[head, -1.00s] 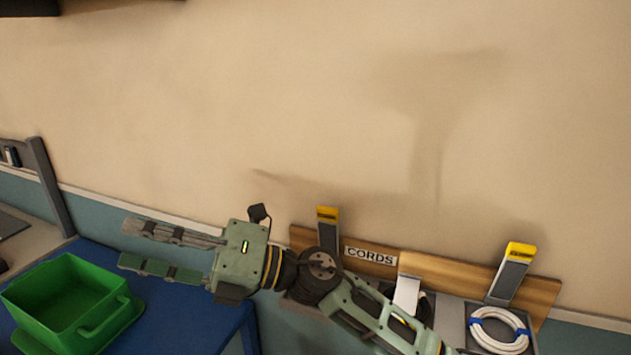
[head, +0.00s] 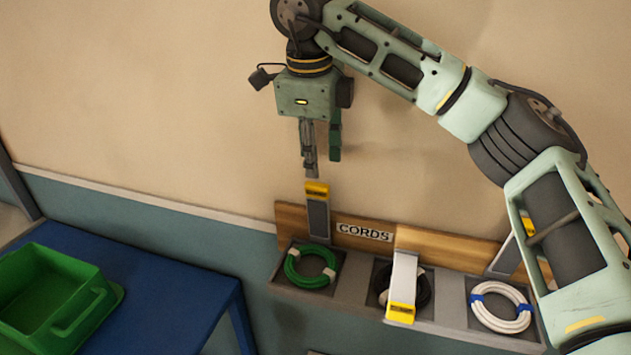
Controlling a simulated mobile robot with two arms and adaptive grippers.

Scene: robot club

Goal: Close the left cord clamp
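The left cord clamp (head: 317,218) is a grey lever with a yellow tip, standing raised at the left end of the wooden cord rack (head: 450,244). Below it a green coiled cord (head: 292,270) with white ties lies in the left compartment, uncovered by the lever. My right gripper (head: 322,166) points down just above the clamp's yellow tip, in front of the wall. Its two fingers are apart with nothing between them, and it looks clear of the clamp. My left gripper is not in view.
The middle clamp (head: 404,280) is lowered over a black cord (head: 424,289). The right clamp (head: 503,259) is raised behind my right arm, above a white cord (head: 480,312) with blue ties. A green bin (head: 85,325) stands on a blue table (head: 185,290) at left.

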